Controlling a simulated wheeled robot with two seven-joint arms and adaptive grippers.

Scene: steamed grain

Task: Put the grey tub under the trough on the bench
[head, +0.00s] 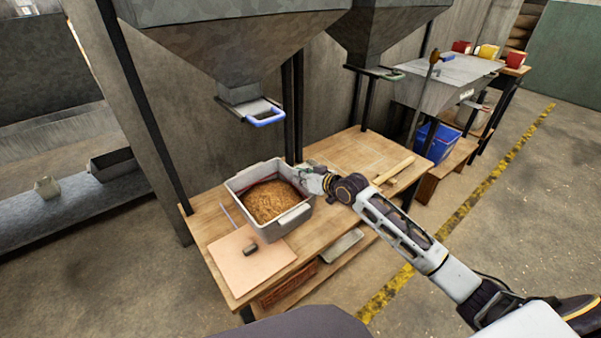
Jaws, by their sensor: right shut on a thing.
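A grey tub (286,223) holding brown grain (268,200) is on the wooden bench (345,150), at its left part. It looks upright; I cannot tell whether its base fully touches the bench. Above it hangs a grey metal hopper (225,45) with a slide gate and a blue handle (266,119). My right gripper (308,178) is shut on the tub's right rim, near the far right corner; its fingertips are small and partly hidden. My left gripper is not in view.
A wooden stick (394,170) lies at right. A second hopper (385,35), a grey trough (440,85) and a blue bin (436,140) stand further right. Black posts flank the bench.

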